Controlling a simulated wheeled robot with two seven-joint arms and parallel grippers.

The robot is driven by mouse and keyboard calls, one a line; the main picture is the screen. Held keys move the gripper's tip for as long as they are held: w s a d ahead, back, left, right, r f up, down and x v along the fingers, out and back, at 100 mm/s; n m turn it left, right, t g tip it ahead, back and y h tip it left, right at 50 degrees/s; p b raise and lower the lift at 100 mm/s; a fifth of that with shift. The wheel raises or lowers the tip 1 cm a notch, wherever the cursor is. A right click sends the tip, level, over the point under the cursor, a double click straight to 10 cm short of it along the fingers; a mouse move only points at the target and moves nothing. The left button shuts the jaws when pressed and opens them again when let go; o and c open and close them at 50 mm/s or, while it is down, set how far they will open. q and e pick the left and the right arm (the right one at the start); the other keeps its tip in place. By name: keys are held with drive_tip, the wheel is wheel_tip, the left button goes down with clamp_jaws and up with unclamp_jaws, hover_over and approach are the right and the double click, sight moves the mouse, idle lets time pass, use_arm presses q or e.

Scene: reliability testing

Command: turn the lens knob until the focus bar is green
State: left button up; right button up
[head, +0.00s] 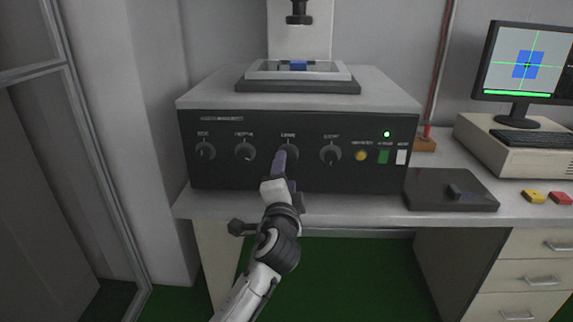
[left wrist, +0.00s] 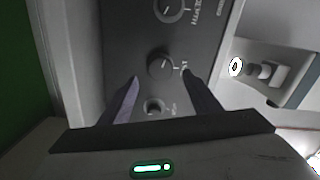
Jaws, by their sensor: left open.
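The lens knob (head: 289,151) is a round dark knob, third from the left on the black front panel. My left gripper (head: 283,158) is in front of it and partly covers it. In the left wrist view the knob (left wrist: 160,66) lies between the tips of my open left gripper (left wrist: 161,76), with a gap visible on both sides. The monitor (head: 522,60) shows a blue shape with green crosshairs, and the focus bar (head: 517,93) along its bottom is green. My right gripper is not in view.
Other knobs (head: 245,151) flank the lens knob. A yellow button (head: 361,156) and a lit green lamp (head: 387,134) are on the panel's right. The machine (head: 390,97) stands on a white bench beside a dark pad (head: 432,203) and a keyboard (head: 530,139).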

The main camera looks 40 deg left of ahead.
use_arm(q)
drive_tip(key=v, duration=0.3)
drive_tip(key=shift+s+d, duration=0.2)
drive_tip(key=shift+s, duration=0.15)
drive_tip(key=shift+c, duration=0.3)
idle(3.1)
